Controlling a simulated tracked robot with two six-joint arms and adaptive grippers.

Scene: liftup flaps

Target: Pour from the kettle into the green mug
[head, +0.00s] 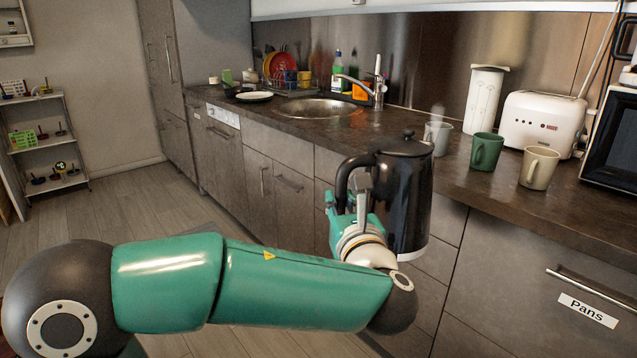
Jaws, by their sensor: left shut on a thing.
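The black kettle (404,200) is upright in front of the counter edge, with its handle to the left and a lid on top. My left gripper (358,195) is shut on the kettle's handle, and its fingers partly hide the handle. The green mug (486,152) stands upright on the counter, to the right of the kettle and apart from it. What is inside the mug cannot be seen. My right gripper is not in view.
A grey mug (438,138) with steam above it stands between kettle and green mug. A beige mug (539,168), a white toaster (542,124), a white canister (484,98) and a microwave (612,140) are nearby. The sink (316,108) and dish rack lie further left.

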